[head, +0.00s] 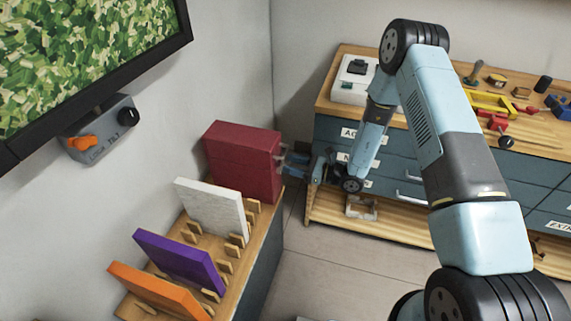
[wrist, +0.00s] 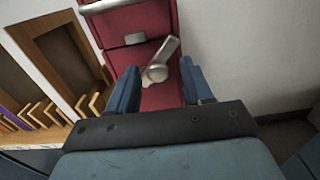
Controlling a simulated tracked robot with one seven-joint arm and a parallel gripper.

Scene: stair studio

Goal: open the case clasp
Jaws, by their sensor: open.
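The red case (head: 243,160) stands upright on the wooden rack by the left wall, and its front fills the top of the wrist view (wrist: 150,22). The silver clasp (wrist: 157,73) is a lever with a round end, slanting up and right across the red front. A small grey plate (wrist: 135,39) sits up and left of it. My gripper (head: 295,161) is at the case's right side. In the wrist view its blue fingers (wrist: 158,70) are apart, one on each side of the clasp. I cannot tell whether they touch it. The clasp is not discernible in the head view.
White, purple and orange panels (head: 211,208) (head: 180,261) (head: 160,292) stand in the rack's slots near the case. A drawer bench (head: 328,130) with tools is at the right behind my arm. A grey box with an orange knob (head: 100,130) is on the left wall. Open floor lies between.

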